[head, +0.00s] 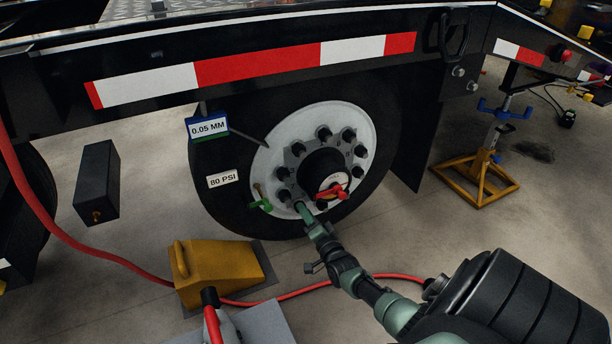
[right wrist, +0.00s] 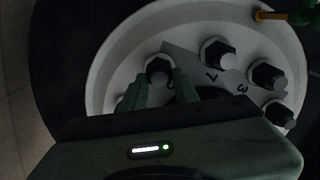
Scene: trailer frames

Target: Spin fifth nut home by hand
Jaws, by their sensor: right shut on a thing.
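The wheel (head: 268,158) has a white rim and a ring of several dark nuts around a black hub (head: 322,170). My right gripper (head: 301,207) reaches up to the lower part of this ring. In the right wrist view my right gripper (right wrist: 160,88) has its two green fingers on either side of a dark nut (right wrist: 158,70) and is shut on it. The nut sits on its stud against the rim plate. Other nuts, such as one at upper right (right wrist: 218,53), show beside it, near painted numbers. My left gripper is not in view.
A red-handled part (head: 331,191) sits on the hub and a green-handled part (head: 261,198) on the rim. A yellow chock (head: 218,270) and red hose (head: 95,258) lie left of my right arm. A yellow stand (head: 478,178) is at right.

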